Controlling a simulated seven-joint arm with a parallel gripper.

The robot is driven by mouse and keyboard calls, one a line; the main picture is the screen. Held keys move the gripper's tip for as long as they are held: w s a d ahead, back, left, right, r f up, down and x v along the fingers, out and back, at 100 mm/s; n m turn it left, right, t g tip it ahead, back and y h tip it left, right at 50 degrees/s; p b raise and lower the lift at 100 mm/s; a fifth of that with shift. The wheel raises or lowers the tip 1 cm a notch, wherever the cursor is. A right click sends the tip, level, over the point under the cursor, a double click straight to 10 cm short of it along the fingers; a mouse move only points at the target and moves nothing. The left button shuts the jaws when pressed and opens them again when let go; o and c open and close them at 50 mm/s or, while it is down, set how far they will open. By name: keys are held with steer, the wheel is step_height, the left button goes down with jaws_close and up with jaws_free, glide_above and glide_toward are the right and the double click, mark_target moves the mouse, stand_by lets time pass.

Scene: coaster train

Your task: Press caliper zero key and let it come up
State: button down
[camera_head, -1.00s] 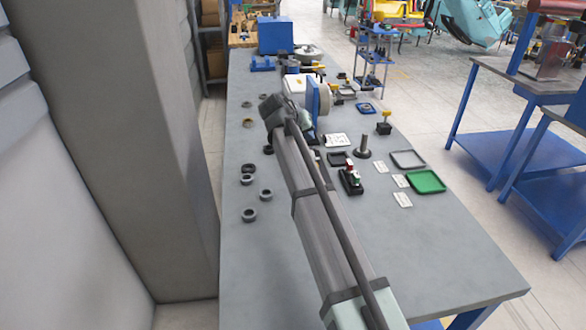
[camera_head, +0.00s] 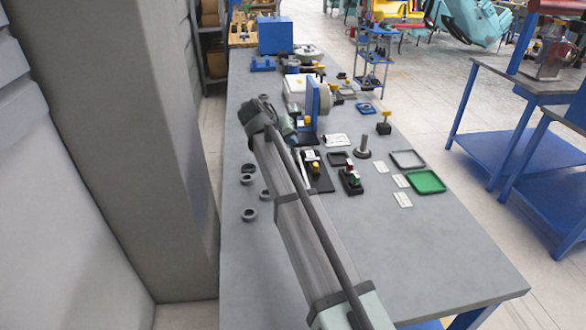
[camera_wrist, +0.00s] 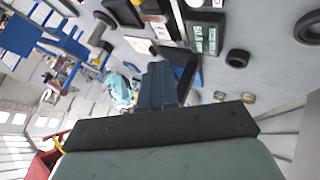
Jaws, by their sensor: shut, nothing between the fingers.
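My gripper (camera_wrist: 158,82) shows in the wrist view as dark, shut fingers with nothing between them. In the head view its fingers are hard to make out beyond the bend of my arm. A black board (camera_head: 323,181) lies on the bench just right of my arm, with a pale piece and a yellow piece on it; it may hold the caliper, but I cannot tell for sure. In the wrist view a dark panel with green lettering (camera_wrist: 205,39) lies beyond the fingers, apart from them. I cannot make out the zero key.
Several dark rings (camera_head: 249,214) lie on the bench left of my arm. A small black stand (camera_head: 351,181), a grey post (camera_head: 364,147), a green tray (camera_head: 426,182) and a grey tray (camera_head: 408,159) stand to the right. The bench's near right part is clear.

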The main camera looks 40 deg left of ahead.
steer(key=shift+f, duration=3.7)
steer(key=shift+f, duration=0.85)
steer(key=shift+r, duration=0.85)
steer(key=shift+r, duration=0.1)
steer(key=shift+r, duration=2.45)
